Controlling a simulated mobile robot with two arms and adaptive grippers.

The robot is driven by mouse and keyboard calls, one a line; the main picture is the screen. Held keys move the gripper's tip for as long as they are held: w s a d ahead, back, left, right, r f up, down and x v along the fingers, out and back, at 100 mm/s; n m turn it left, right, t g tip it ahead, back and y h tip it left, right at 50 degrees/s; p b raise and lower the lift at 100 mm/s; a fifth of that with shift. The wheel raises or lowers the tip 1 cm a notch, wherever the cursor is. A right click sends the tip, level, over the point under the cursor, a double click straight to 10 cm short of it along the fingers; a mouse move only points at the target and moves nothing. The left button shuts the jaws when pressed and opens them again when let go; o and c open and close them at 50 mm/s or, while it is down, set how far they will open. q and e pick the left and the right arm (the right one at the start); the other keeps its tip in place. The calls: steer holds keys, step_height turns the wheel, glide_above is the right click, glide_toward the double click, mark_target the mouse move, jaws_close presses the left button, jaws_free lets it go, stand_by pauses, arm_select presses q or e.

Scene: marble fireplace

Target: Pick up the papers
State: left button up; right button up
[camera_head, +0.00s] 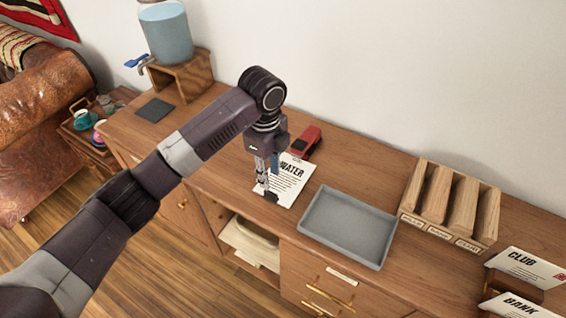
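A white paper headed WATER (292,184) lies on the wooden cabinet top, left of the grey tray. My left gripper (270,194) points down over its left part and hides some of it. The fingers look close together, but I cannot tell whether they are shut or touch the paper. A paper headed CLUB (527,266) and one headed BANK (517,308) are at the right edge, raised at a tilt and partly cut off. My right gripper is not in view.
An empty grey tray (309,228) lies at the middle front. A wooden sorter (488,218) with labelled slots stands at the back right. A red stapler-like object (306,142) lies behind the WATER paper. A water dispenser (168,36) stands back left, near a dark square mat (154,110).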

mark_target(271, 193)
arm_select(q)
steer(key=shift+w+a+f, duration=0.1)
steer(key=shift+f, duration=0.15)
steer(key=shift+s+f+p, duration=0.45)
steer(key=shift+s+f, duration=0.05)
steer(key=shift+s, duration=0.3)
steer(key=f, duration=0.1)
steer(key=p, duration=0.1)
steer(key=f, duration=0.1)
steer(key=shift+s+d+f, duration=0.15)
steer(key=shift+d+f, duration=0.1)
steer(key=shift+f, duration=0.05)
steer(key=shift+w+f, duration=0.25)
steer(key=shift+f, duration=1.05)
steer(key=c, duration=0.7)
jaws_close()
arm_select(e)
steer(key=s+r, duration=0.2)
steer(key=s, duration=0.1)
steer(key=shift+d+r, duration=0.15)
